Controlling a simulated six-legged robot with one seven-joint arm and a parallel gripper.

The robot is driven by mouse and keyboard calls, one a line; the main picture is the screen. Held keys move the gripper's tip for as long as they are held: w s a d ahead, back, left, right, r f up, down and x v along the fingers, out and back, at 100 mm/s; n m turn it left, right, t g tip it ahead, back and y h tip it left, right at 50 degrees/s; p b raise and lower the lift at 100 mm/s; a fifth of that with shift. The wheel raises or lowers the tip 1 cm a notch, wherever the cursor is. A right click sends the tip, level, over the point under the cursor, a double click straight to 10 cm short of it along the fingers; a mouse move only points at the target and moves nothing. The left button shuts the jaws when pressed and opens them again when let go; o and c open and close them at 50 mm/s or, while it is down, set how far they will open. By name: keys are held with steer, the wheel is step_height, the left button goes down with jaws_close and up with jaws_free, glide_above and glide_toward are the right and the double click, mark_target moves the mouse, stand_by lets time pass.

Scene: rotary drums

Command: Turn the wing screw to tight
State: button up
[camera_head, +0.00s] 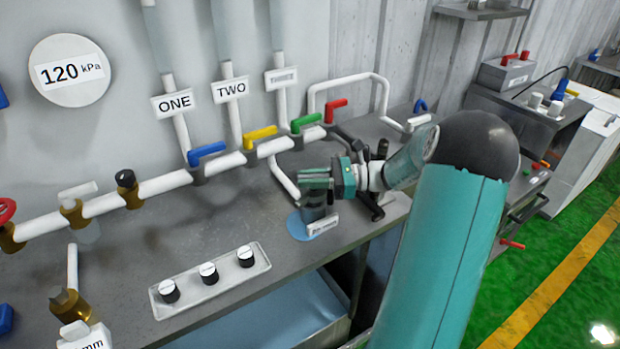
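My arm reaches in from the right, and my gripper (318,184) is above the bench near its front edge. It is over a dark grey cylinder (313,213) on a round blue pad (301,228), with a small white label in front. The fingers overlap the top of the cylinder in this view. I cannot tell whether they touch it or how far apart they are. No wing screw can be clearly made out. A white flat-topped handle (78,190) sits on a brass fitting at the left, but I cannot tell whether it is a wing screw.
A white pipe with blue (206,153), yellow (260,133), green (305,122) and red (336,104) lever handles runs behind my gripper. A panel of knobs (213,290) lies at the front. A black legged stand is close behind my gripper.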

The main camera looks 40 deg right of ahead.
jaws_close()
steer(key=shift+m+t+h, duration=0.4)
steer(key=shift+m+t, duration=0.1)
steer(key=shift+t, duration=0.1)
steer(key=m+t+h, duration=0.5)
steer(key=h, duration=0.1)
steer(key=shift+w+h, duration=0.15)
steer(key=shift+h, duration=0.15)
steer(key=m+h, duration=0.2)
steer(key=m+t+h, duration=0.1)
steer(key=m+h, duration=0.1)
steer(key=h, duration=0.1)
steer(key=m+t+h, duration=0.1)
steer(key=h, duration=0.2)
steer(key=shift+d+f+m, duration=0.1)
steer(key=shift+d+m, duration=0.25)
steer(key=shift+m, duration=0.05)
steer(key=shift+o, duration=1.9)
jaws_free()
steer(key=shift+w, duration=0.1)
steer(key=shift+d, duration=0.1)
